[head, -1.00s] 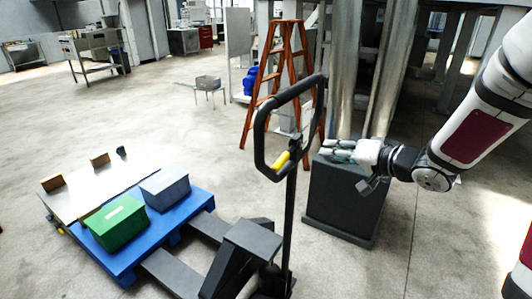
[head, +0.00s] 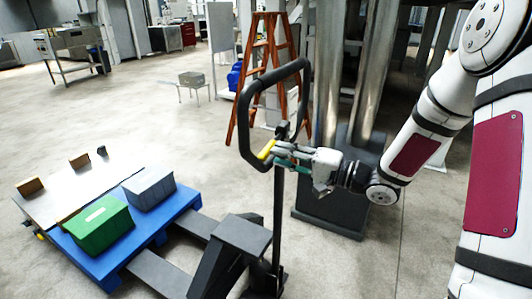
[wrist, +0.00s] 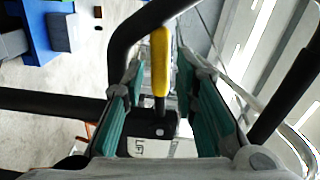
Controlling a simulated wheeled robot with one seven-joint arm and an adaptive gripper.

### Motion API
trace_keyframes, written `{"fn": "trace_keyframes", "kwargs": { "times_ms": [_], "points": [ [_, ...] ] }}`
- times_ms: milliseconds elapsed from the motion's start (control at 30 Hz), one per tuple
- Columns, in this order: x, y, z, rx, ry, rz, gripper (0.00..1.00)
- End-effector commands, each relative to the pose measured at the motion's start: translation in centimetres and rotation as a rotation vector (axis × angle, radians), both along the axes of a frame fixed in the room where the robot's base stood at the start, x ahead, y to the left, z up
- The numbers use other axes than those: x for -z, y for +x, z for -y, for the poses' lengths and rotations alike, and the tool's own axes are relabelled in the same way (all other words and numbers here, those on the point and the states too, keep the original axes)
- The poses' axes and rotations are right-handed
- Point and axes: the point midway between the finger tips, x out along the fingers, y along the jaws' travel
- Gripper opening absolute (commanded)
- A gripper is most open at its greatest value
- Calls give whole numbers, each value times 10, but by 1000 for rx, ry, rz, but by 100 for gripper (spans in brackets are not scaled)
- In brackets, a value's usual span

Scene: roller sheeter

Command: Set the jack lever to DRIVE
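The yellow jack lever (head: 266,149) sits at the lower part of the black loop handle (head: 243,115) of the pallet jack. In the wrist view the lever (wrist: 160,62) stands between the two green finger pads of my gripper (wrist: 158,90), with a gap on each side. My gripper (head: 283,157) is open and close beside the lever. A black housing (wrist: 148,130) at the lever's base carries a white label that appears to read LIFT. The lever's exact setting is hard to tell.
The pallet jack body (head: 232,250) stands below the handle. A blue pallet (head: 110,265) with a green bin (head: 98,224) and a grey bin (head: 149,189) is at left. An orange ladder (head: 266,60) and a dark pedestal (head: 330,210) stand behind.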

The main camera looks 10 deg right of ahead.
Motion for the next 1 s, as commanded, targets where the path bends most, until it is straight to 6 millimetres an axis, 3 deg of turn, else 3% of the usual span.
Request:
{"fn": "trace_keyframes", "kwargs": {
  "times_ms": [100,300,700,833,1000],
  "points": [
    [1,13,-18,-2,-1,1,27],
    [0,27,-35,0,-1,0,27],
    [0,32,-40,1,-1,0,27],
    [0,32,-40,1,-1,0,0],
    [0,31,-40,1,-1,-1,0]
  ]
}}
